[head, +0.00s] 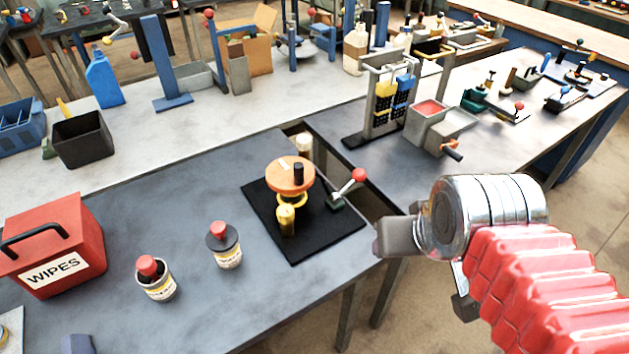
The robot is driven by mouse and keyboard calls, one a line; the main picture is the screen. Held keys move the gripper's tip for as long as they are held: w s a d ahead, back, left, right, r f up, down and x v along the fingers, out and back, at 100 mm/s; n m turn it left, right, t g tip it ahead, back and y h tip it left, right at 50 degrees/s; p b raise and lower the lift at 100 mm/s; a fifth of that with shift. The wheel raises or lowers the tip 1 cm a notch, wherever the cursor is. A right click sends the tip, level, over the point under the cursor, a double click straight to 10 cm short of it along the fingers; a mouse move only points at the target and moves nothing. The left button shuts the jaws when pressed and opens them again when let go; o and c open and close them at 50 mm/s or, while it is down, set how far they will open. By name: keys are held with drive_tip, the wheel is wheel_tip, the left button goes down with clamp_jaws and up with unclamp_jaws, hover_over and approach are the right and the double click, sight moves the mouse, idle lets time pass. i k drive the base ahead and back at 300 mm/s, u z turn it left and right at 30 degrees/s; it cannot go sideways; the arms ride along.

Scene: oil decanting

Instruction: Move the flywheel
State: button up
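The likely flywheel is an orange disc (290,175) with a dark upright knob on top. It sits on a yellow hub above a black base plate (318,245) on the dark grey table. A brass cylinder (286,220) stands in front of it, and a lever with a red ball (358,176) stands to its right. My gripper (424,272) is to the right of the plate, apart from the disc, beyond the table edge in the picture. Its grey fingers look spread apart, with nothing seen between them. Part of the far finger is hidden by the wrist.
Two red-capped jars (155,279) (225,247) and a red wipes box (55,245) stand to the left. A rack with blue and yellow items (385,95) and a grey box with red contents (432,115) stand behind. A gap separates the tables behind the plate.

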sight(287, 175)
drive_tip(key=k, duration=1.3)
drive_tip(key=u, duration=0.1)
drive_tip(key=i, duration=0.7)
drive_tip(key=u, duration=0.6)
drive_tip(key=i, duration=0.9)
drive_tip(key=u, duration=0.4)
